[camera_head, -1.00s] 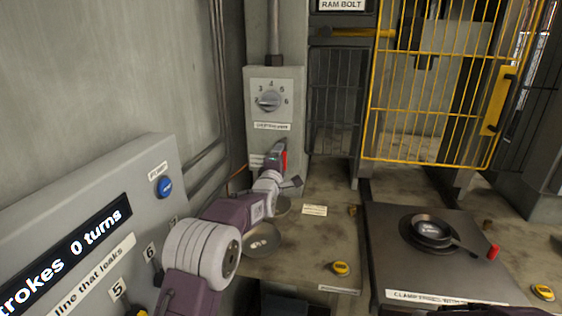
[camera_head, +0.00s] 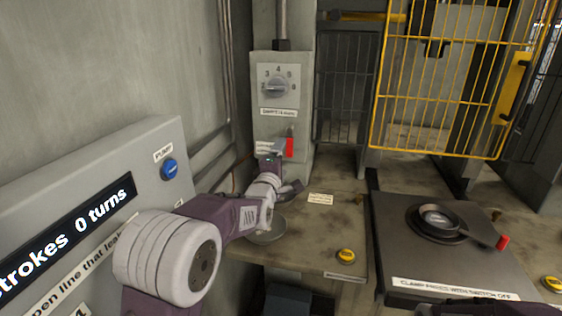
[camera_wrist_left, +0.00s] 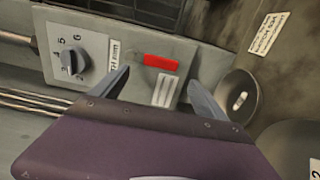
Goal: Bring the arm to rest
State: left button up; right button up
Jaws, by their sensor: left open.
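My left arm comes in from the left of the head view. Its gripper (camera_head: 286,168) is open, in front of the grey box with the dial, near a red handle (camera_head: 290,147). In the left wrist view the two fingers (camera_wrist_left: 158,84) are spread apart with nothing held between them. I cannot tell whether a finger touches either. My right gripper is out of view.
A dial (camera_head: 276,86) is on the grey box above the gripper. A round dish (camera_head: 266,236) lies under the arm. A sloped panel (camera_head: 110,170) with a blue button (camera_head: 169,169) stands left. A clamp plate (camera_head: 400,270) and yellow cage gate (camera_head: 440,80) are right.

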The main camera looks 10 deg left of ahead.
pick_arm(q)
jog(key=s+a+r+g+p, duration=0.2)
jog(key=s+r+p, duration=0.3)
jog(key=p, duration=0.3)
jog(key=s+f+m+g+p, duration=0.1)
jog(key=s+f+m+g, duration=0.6)
jog(key=s+f, duration=0.4)
jog(key=s+a+f+m+g+p, duration=0.1)
jog(key=s+f+m+g, duration=0.6)
jog(key=s, duration=1.4)
notch_tip(320, 180, down, 6)
jog(key=m, duration=0.3)
jog(key=shift+a+r+m+g+p, duration=0.15)
jog(key=shift+r+m+g+p, duration=0.15)
jog(key=shift+g+p, duration=0.1)
